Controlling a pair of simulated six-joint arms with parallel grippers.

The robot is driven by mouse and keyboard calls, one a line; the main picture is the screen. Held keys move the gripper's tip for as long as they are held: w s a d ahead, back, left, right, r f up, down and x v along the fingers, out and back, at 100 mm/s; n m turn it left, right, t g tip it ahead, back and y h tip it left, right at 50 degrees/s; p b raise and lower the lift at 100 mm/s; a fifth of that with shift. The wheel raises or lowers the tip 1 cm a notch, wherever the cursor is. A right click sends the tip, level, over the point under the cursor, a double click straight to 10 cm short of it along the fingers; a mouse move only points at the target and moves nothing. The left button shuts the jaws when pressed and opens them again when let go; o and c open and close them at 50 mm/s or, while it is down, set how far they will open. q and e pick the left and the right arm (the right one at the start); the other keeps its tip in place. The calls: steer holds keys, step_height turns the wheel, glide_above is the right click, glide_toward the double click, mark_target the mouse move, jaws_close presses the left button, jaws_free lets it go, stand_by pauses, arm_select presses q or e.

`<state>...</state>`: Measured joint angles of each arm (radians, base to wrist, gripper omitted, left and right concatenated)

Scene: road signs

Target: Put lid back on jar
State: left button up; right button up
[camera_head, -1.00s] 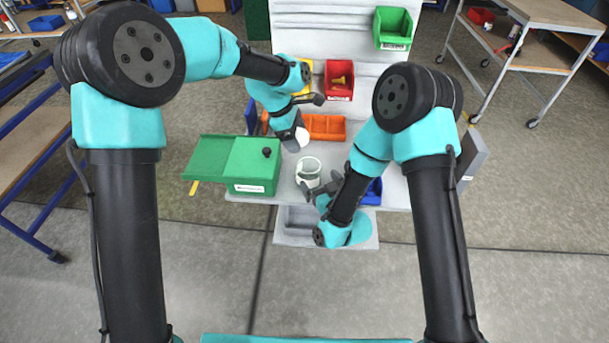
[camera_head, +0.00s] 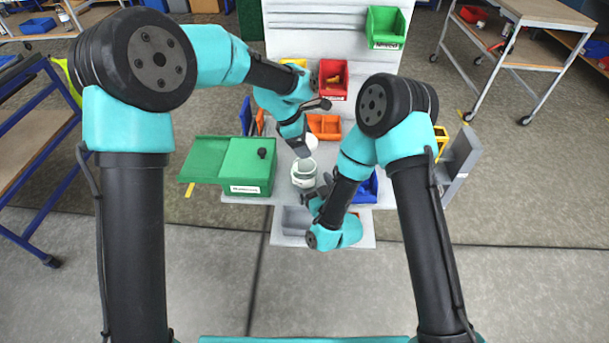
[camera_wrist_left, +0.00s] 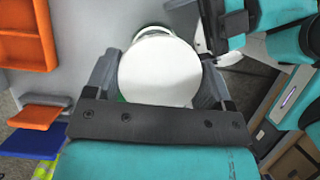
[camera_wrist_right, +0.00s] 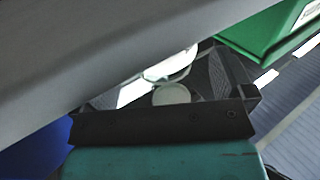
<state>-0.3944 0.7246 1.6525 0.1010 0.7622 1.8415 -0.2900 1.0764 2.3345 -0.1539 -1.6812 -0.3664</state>
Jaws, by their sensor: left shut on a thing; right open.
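The white round lid (camera_head: 312,142) is held by my left gripper (camera_head: 307,146), which is shut on it above and behind the jar. In the left wrist view the lid (camera_wrist_left: 160,66) lies between both fingers, covering part of the jar (camera_wrist_left: 152,30) beyond. The white jar (camera_head: 303,174) stands upright on the grey worktop with its mouth open towards the head camera. My right gripper (camera_head: 314,194) is open, low at the jar's near right side. In the right wrist view white round shapes (camera_wrist_right: 171,95) show between its fingers; contact with the jar cannot be told.
A green box (camera_head: 248,168) with a black knob stands left of the jar. An orange bin (camera_head: 324,127) is behind, and a blue bin (camera_head: 366,189) is right, partly hidden by my right arm. Red (camera_head: 333,80) and green (camera_head: 385,27) bins are at the back panel.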

steer(key=shift+x, duration=2.5)
steer(key=shift+c, duration=0.2)
steer(key=c, duration=1)
arm_select(q)
steer(key=shift+f, duration=2.5)
arm_select(e)
steer(key=shift+c, duration=0.2)
